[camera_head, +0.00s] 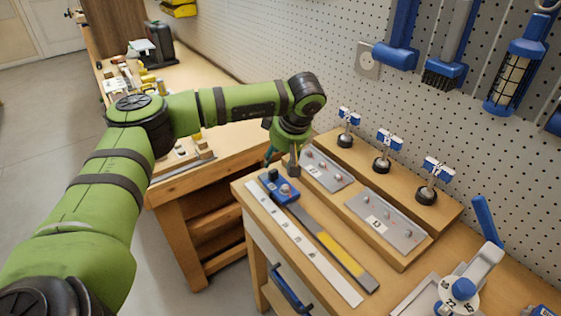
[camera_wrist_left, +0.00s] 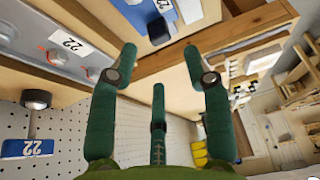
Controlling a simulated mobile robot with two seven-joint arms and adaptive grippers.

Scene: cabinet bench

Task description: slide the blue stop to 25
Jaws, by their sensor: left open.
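The blue stop (camera_head: 281,188) sits near the far end of a dark rail (camera_head: 311,219) with a yellow stretch. A white numbered scale strip (camera_head: 300,243) lies to its left; its numbers are too small to read. My left gripper (camera_head: 281,160) is open and empty, just beyond and above the stop, apart from it. In the left wrist view, the open fingers (camera_wrist_left: 159,55) reach toward the blue stop (camera_wrist_left: 133,14), partly cut off by the top edge, and a black knob (camera_wrist_left: 158,30) on it. My right gripper is not in view.
Grey plates with numbered labels (camera_head: 327,168) (camera_head: 385,220) and several blue-topped knobs (camera_head: 382,163) stand right of the rail. A blue drawer handle (camera_head: 291,290) is below the bench front. A dial (camera_head: 463,289) stands near right. A pegboard with tools is behind.

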